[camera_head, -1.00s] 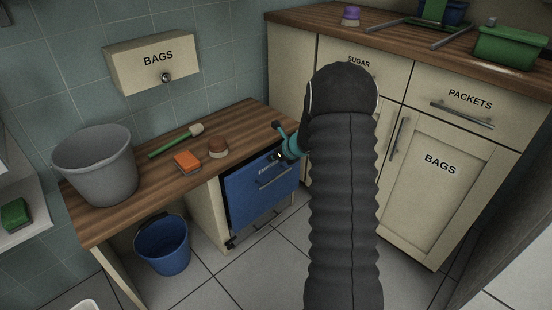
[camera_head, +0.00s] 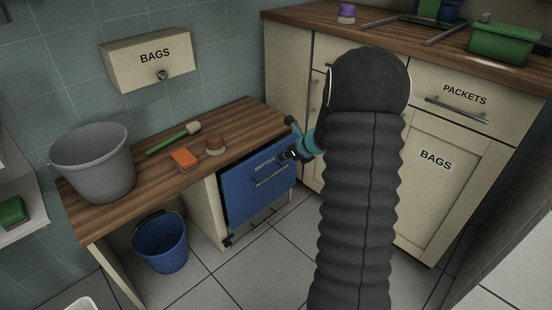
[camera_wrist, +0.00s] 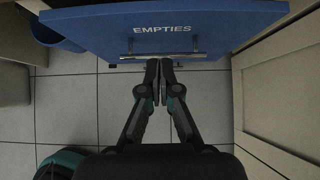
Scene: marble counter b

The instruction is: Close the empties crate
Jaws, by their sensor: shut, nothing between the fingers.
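The empties crate (camera_head: 250,196) shows as a blue front panel with a handle, under the wooden counter. In the head view it sits close to the cabinet frame, with a narrow dark line along its top edge. In the wrist view the blue panel (camera_wrist: 215,25), with its "EMPTIES" label and bar handle, fills the top. My gripper (camera_wrist: 159,68) is shut and empty, its fingertips pointing at the panel near the handle. In the head view my gripper (camera_head: 285,156) is in front of the panel's upper right. I cannot tell whether the fingertips touch it.
A blue bucket (camera_head: 160,243) stands on the floor left of the crate. The wooden counter (camera_head: 110,215) above holds a grey bucket (camera_head: 95,163), an orange sponge (camera_head: 183,159) and brushes. Cream cabinets (camera_head: 430,190) stand to the right. The tiled floor before the crate is clear.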

